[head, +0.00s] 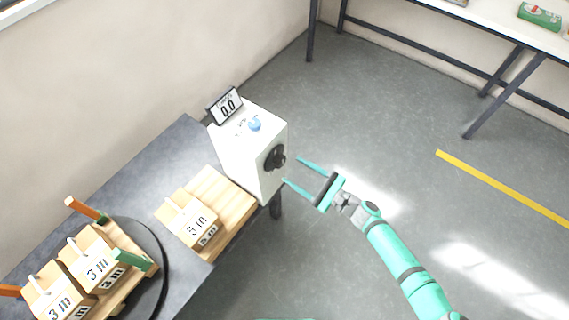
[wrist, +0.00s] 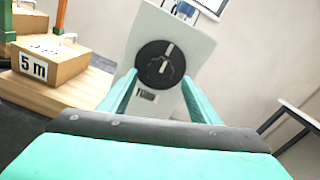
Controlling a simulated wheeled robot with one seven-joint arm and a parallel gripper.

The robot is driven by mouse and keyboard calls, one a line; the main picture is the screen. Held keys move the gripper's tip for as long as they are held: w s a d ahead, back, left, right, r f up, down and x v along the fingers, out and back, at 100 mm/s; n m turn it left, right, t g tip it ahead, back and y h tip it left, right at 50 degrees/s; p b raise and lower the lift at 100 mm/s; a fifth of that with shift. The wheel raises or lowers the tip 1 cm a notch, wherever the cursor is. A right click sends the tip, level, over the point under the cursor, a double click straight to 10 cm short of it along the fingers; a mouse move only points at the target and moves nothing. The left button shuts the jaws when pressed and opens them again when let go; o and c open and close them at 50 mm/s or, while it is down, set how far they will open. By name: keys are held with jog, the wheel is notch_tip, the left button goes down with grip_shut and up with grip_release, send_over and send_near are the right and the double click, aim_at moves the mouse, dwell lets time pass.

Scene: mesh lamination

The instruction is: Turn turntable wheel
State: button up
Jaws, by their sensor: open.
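The black round wheel (head: 275,156) is on the right side of a white box (head: 247,157) at the table's edge. In the wrist view the fingers (wrist: 160,92) stand to the left and right of the wheel, nearer the camera. A dark round turntable (head: 151,280) lies on the table at lower left, with wooden blocks and upright pieces on it.
The floor right of the table is open. A white bench (head: 500,28) stands at the back right.

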aim_at(282, 163)
jog(key=shift+x, duration=2.8)
jog(key=c, duration=1.1)
jog(key=shift+o, duration=0.2)
